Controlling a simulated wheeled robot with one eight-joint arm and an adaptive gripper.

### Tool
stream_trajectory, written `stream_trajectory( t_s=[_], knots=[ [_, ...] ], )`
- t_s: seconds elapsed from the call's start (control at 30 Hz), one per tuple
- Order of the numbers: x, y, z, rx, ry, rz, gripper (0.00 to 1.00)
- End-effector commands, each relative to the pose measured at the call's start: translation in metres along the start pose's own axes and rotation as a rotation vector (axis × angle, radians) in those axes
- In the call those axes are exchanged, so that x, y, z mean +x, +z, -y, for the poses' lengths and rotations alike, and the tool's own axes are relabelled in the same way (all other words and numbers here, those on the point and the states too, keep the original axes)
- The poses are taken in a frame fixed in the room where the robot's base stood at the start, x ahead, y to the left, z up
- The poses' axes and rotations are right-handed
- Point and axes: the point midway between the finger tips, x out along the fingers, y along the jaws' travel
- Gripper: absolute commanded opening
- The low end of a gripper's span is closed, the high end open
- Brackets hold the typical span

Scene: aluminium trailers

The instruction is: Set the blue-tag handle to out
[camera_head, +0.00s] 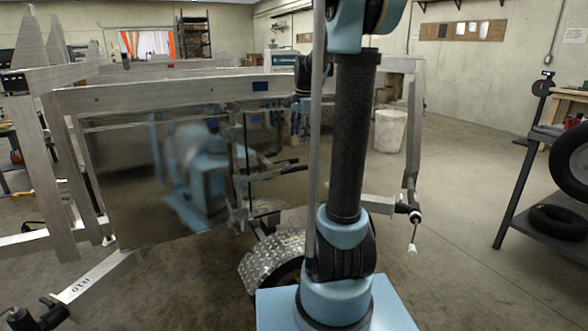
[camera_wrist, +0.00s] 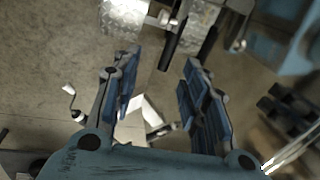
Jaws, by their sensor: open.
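My gripper (camera_head: 301,118) hangs near the rail, partly hidden by my arm. In the wrist view my gripper (camera_wrist: 158,88) is open and empty, its blue-padded fingers apart. A black handle grip (camera_wrist: 171,52) lies beyond the fingertips, with a second dark grip (camera_wrist: 208,42) to its right. Neither is between the pads. The handle's setting is not clear.
The reflective panel (camera_head: 125,185) fills the trailer's side. A diamond-plate fender (camera_head: 272,256) sits low in front. A crank with a white knob (camera_head: 411,250) stands right; a tire shelf (camera_head: 540,220) is farther right. Open floor lies between them.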

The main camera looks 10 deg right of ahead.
Motion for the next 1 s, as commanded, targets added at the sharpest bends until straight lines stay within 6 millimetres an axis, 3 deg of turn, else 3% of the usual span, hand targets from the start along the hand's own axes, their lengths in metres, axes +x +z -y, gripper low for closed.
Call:
stream_trajectory(
  t_s=[0.13, 0.43, 1.0],
  knots=[
    [0.006, -0.011, 0.022, 0.067, -0.001, 0.004, 0.41],
    [0.024, -0.015, 0.030, 0.097, -0.001, 0.005, 0.41],
    [0.122, -0.014, 0.030, 0.095, -0.001, 0.005, 0.41]
  ],
)
